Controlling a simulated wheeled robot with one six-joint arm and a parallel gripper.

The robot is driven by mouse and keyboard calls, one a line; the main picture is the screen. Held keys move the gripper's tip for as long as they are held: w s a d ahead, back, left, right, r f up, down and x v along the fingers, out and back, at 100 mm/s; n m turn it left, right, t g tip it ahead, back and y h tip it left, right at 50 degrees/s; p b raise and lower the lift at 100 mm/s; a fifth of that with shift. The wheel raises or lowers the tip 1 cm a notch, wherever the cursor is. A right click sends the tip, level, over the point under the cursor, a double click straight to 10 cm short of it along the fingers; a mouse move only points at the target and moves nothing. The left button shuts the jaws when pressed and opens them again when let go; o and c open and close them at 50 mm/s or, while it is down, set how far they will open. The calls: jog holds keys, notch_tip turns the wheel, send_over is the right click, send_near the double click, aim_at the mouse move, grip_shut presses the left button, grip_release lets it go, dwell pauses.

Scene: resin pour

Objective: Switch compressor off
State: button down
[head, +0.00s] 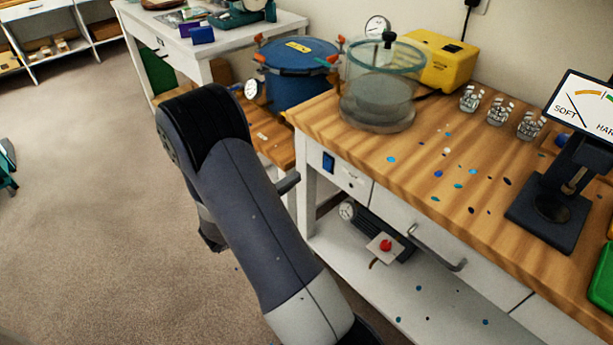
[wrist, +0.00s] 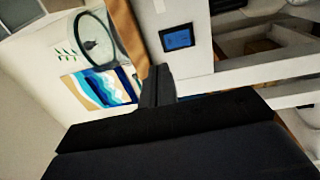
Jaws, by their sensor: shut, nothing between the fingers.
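A blue rocker switch (head: 328,162) sits on the white front panel of the wooden bench, at its left end. It also shows in the wrist view (wrist: 179,38), just beyond and right of my fingertips. A dark unit with a round gauge and a red button (head: 385,245) on a pale plate stands on the bench's lower shelf; it looks like the compressor. My gripper (wrist: 157,82) is shut and empty, pointing toward the bench front with a visible gap to the blue switch. In the head view only a dark tip (head: 288,183) shows beside my arm.
The wooden bench top (head: 430,150) holds a clear chamber (head: 378,90), a yellow box (head: 440,60), several small clear cups and a gauge stand (head: 550,200). A blue pot (head: 298,75) stands left of it. A drawer handle (head: 437,250) juts out.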

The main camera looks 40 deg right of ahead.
jog(key=shift+s+a+r, duration=0.1)
jog(key=shift+a+r, duration=0.05)
jog(key=shift+a, duration=1)
jog(key=shift+s+a+r, duration=0.1)
jog(key=shift+a+r, duration=0.05)
jog(key=shift+a, duration=0.95)
jog(key=shift+d, duration=0.15)
